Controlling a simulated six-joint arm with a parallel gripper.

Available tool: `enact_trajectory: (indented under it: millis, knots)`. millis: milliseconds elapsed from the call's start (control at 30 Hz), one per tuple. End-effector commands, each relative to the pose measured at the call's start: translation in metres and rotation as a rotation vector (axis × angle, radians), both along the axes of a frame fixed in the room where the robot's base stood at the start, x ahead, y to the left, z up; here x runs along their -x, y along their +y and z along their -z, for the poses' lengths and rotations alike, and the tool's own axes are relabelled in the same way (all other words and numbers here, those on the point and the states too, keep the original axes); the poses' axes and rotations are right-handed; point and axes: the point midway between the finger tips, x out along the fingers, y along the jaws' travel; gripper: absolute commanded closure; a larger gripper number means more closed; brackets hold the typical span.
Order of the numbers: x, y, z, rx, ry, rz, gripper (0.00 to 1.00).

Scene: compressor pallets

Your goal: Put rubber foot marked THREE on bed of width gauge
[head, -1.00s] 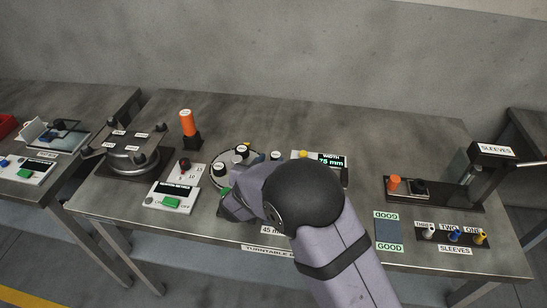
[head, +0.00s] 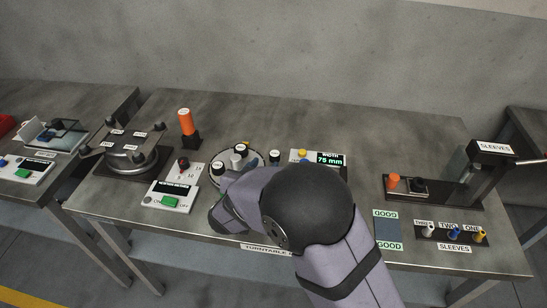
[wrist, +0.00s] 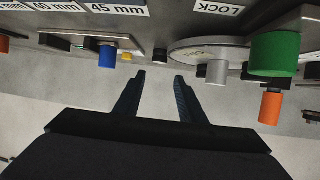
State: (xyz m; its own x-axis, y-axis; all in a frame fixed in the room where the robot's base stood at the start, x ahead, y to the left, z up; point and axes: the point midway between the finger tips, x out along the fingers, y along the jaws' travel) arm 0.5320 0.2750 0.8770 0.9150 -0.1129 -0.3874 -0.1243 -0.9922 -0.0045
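Black rubber feet with white tops stand on the round turntable (head: 258,154), one at its left (head: 217,167) and one at its back (head: 239,150). A third dark piece with a pale top (head: 275,154) stands just right of the turntable. I cannot read surely which is marked THREE. The width gauge (head: 330,159), its display reading 75 mm, is partly hidden by my arm, and its bed is not clear to see. My gripper (wrist: 160,77) is open and empty in the wrist view, with nothing between its fingers. In the head view my arm hides the fingertips.
The wrist view is upside down and shows a blue knob (wrist: 106,55), a grey cylinder (wrist: 216,68), a green button (wrist: 275,53) and an orange post (wrist: 270,106). A sleeve press (head: 440,190) stands at the right. The back of the table is clear.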

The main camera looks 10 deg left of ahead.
Motion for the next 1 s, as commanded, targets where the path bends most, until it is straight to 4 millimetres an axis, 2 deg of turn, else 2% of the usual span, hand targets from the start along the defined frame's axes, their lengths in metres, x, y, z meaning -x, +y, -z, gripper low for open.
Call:
enact_trajectory:
  millis: [233, 400, 567, 733, 867, 1000]
  knots:
    - [-0.018, -0.005, -0.006, -0.09, 0.078, -0.102, 0.63]
    - [-0.026, -0.008, -0.011, -0.172, 0.219, -0.249, 0.63]
    - [-0.031, 0.007, -0.017, -0.192, 0.382, -0.406, 0.63]
    - [-0.045, 0.021, -0.023, -0.135, 0.53, -0.517, 0.63]
    - [-0.056, 0.013, -0.026, -0.057, 0.63, -0.545, 0.63]
    - [-0.068, -0.006, -0.029, 0.03, 0.716, -0.53, 0.63]
